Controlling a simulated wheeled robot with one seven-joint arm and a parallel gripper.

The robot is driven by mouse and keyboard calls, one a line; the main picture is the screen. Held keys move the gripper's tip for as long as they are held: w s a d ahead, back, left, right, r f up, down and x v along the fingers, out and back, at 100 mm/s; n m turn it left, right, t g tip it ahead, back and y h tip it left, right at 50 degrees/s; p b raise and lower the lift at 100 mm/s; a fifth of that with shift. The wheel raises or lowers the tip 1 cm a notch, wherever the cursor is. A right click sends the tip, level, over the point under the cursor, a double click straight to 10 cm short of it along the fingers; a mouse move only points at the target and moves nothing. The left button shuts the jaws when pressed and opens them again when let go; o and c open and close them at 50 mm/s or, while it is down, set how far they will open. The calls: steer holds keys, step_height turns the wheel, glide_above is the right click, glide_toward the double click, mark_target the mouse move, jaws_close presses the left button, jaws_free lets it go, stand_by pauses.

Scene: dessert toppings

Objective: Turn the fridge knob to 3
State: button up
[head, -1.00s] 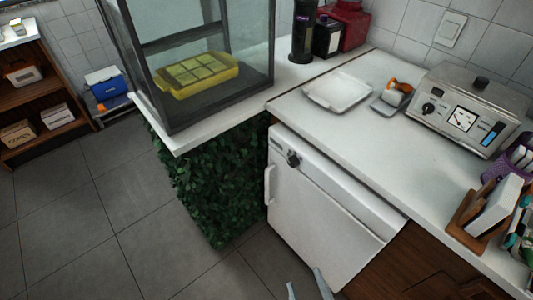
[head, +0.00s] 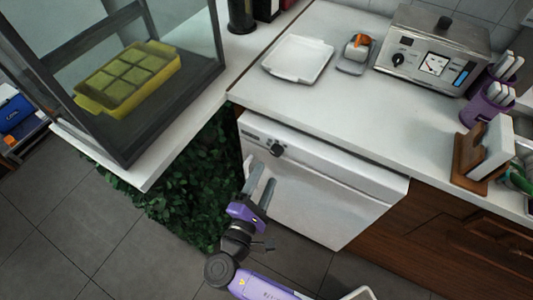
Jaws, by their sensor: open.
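The white fridge (head: 325,195) stands under the counter. Its black round knob (head: 277,150) is on the upper left of the front. The numbers on the knob are too small to read. My gripper (head: 263,172) is open and empty. Its two grey fingers point up toward the knob from just below and left of it. In this view I cannot tell how far apart the fingertips and the knob are, but no grip on the knob shows.
The fridge's handle is partly hidden behind my fingers. A leafy green panel (head: 190,190) is left of the fridge, under a glass case holding a yellow tray (head: 128,78). Wooden drawers (head: 440,235) are to the right. The white counter (head: 310,105) overhangs the fridge. Grey floor lies in front.

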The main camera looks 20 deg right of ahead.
mark_target(276, 154)
steer(key=x, duration=0.7)
steer(key=shift+w+d, duration=0.2)
steer(key=shift+d, duration=0.05)
jaws_close()
